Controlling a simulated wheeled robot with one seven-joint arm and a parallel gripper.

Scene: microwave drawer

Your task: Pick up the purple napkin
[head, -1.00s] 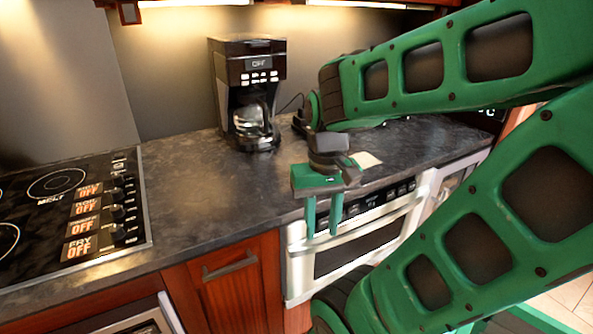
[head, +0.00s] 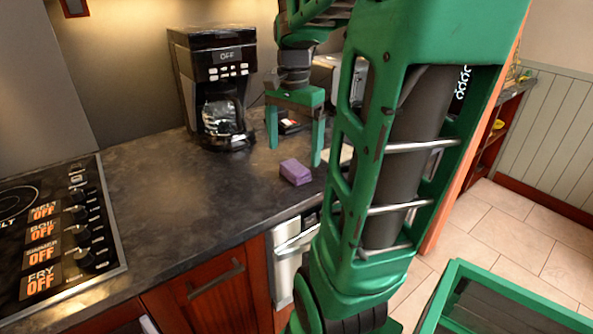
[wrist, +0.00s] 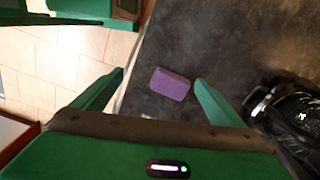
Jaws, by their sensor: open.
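The purple napkin (head: 296,172) is a small folded block lying on the dark countertop, near its front edge. My gripper (head: 293,155) points down above the counter, open and empty, a little behind and above the napkin in the head view. In the wrist view the napkin (wrist: 170,84) shows between the two spread fingers (wrist: 160,78), closer to the right finger. It appears beyond the fingertips, with no contact visible.
A black coffee maker (head: 212,88) stands on the counter left of my gripper. A silver toaster-like appliance (head: 326,78) stands behind my arm, partly hidden. A stovetop (head: 60,225) is at the left. Bare counter (head: 190,195) lies in front of the coffee maker.

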